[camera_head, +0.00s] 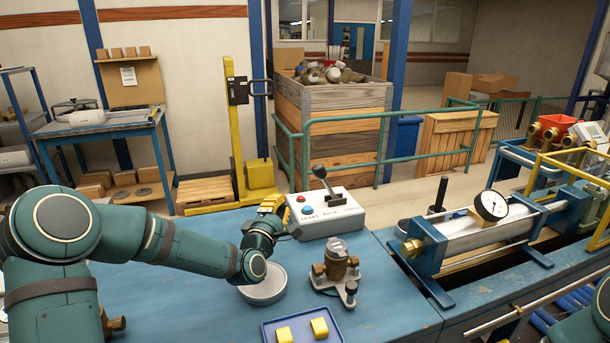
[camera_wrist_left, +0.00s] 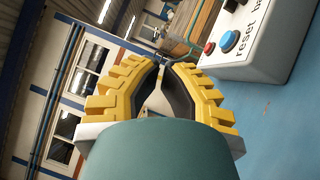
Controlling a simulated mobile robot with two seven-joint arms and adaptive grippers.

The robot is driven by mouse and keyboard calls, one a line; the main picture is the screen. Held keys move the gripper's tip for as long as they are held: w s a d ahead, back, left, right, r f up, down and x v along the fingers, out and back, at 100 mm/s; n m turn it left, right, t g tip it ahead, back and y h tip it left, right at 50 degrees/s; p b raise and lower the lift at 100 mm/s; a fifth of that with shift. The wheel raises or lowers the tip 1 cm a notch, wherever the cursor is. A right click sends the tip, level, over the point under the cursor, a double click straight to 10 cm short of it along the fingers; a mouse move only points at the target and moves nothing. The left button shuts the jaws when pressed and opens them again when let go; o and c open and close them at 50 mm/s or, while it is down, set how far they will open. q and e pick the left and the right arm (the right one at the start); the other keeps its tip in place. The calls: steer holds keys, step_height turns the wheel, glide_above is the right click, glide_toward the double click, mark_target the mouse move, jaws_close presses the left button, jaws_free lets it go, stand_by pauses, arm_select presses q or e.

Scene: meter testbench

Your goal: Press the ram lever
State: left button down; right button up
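The ram lever (camera_head: 325,184) is a black handle standing up from the top of a white control box (camera_head: 340,222) at the back of the blue bench. The box has a red and a blue button on its front left, with printed lettering. My left gripper (camera_head: 272,203), with yellow ribbed fingers, is just left of the box and apart from the lever. The lever is out of that view. My right gripper is not in view.
A round grey disc (camera_head: 264,287), a brass meter fitting (camera_head: 337,265) and a blue tray (camera_head: 270,334) with yellow blocks are on the bench nearer me. A ram assembly with a dial gauge (camera_head: 491,205) stands at right. A green rail (camera_head: 292,150) runs behind the box.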

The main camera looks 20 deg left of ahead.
mark_target(326, 185)
arm_select(q)
steer(key=shift+w+d+r+b, duration=0.15)
steer(key=shift+w+d+r, duration=0.35)
steer(key=shift+w, duration=1.6)
steer(key=shift+w+d+r+b, duration=0.15)
steer(key=shift+w+d+r, duration=0.3)
steer(key=shift+w, duration=1.65)
steer(key=shift+w+d+r+b, duration=0.15)
steer(key=shift+w+d+r, duration=0.3)
steer(key=shift+w, duration=1.65)
steer(key=shift+d, duration=0.1)
steer(key=shift+w+d+r+m+g+p, duration=0.2)
steer(key=shift+d+r+m+g+p, duration=0.25)
steer(key=shift+m+p, duration=0.3)
steer(key=shift+a, duration=0.1)
